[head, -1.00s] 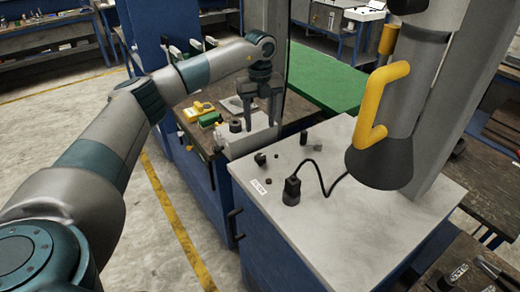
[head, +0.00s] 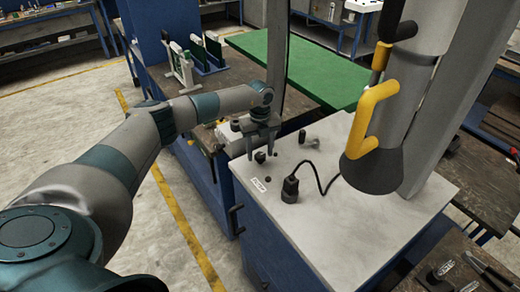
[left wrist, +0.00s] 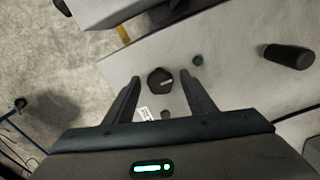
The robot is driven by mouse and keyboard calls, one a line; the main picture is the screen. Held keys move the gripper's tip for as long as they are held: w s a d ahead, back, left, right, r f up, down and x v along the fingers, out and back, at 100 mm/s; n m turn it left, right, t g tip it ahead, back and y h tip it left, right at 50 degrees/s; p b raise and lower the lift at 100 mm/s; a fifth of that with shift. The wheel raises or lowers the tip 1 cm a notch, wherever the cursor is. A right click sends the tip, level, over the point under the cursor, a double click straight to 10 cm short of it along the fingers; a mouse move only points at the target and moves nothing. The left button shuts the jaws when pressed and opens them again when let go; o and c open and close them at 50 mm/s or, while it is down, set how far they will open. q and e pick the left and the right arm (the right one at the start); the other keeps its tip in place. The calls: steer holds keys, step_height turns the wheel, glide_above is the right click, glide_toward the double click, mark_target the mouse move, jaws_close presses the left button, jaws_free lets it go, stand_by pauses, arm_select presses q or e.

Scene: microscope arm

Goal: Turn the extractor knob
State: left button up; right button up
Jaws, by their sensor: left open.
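The dark knob (head: 260,157), which I take to be the extractor knob, stands on the light top of the blue cabinet. In the left wrist view the knob (left wrist: 160,80) is dark and faceted with a pale mark line. My left gripper (head: 261,154) is open and points down above it, fingers on either side. In the left wrist view the knob shows between and slightly beyond the fingertips of the gripper (left wrist: 160,83); I cannot tell whether they touch. A white label (head: 259,184) lies near the knob. My right gripper is out of view.
A black plug with cable (head: 290,188) stands right of the knob. The extractor's grey hood (head: 371,168) with a yellow handle (head: 372,115) hangs over the top. The cabinet top's front is clear.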

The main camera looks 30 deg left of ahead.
arm_select(q)
steer(key=c, duration=1)
steer(key=shift+c, duration=0.2)
